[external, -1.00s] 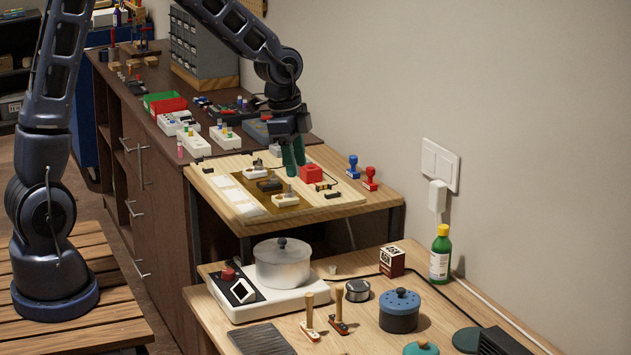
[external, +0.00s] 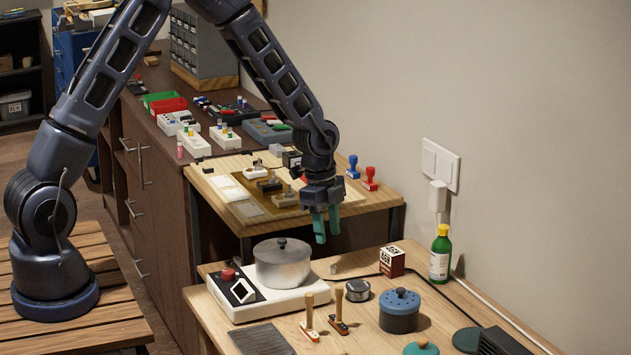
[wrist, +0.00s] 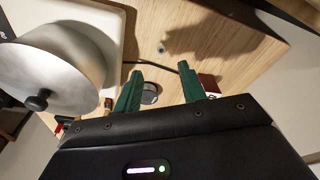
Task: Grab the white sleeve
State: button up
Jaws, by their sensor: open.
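A small pale piece (wrist: 162,48), which may be the white sleeve, stands on the wooden lower table beyond my fingertips in the wrist view. In the external view the same small piece (external: 334,268) is hard to make out beside the pot, below my gripper. My gripper (external: 327,234) is open and empty, with its green fingers pointing down above the lower table. In the wrist view the gripper (wrist: 162,70) has its two green fingers spread apart, with nothing between the tips.
A steel pot (external: 283,266) on a white hotplate (external: 262,300) stands to the left. A metal tin (external: 357,290), a lettered block (external: 392,261), a blue pot (external: 399,312) and a green bottle (external: 440,255) stand around. A dark cable (wrist: 135,63) runs nearby. The raised board (external: 225,180) lies behind.

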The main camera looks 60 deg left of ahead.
aim_at(333, 270)
jog(key=shift+w+d+f, duration=0.1)
jog(key=shift+d+f, duration=0.05)
jog(key=shift+f, duration=1.25)
jog(key=shift+w+d+f, duration=0.1)
jog(key=shift+w+f, duration=0.05)
jog(key=shift+f, duration=1.2)
jog(key=shift+w+d+f, duration=0.1)
jog(key=shift+d+f, duration=0.05)
jog(key=shift+f, duration=1.25)
grip_shut()
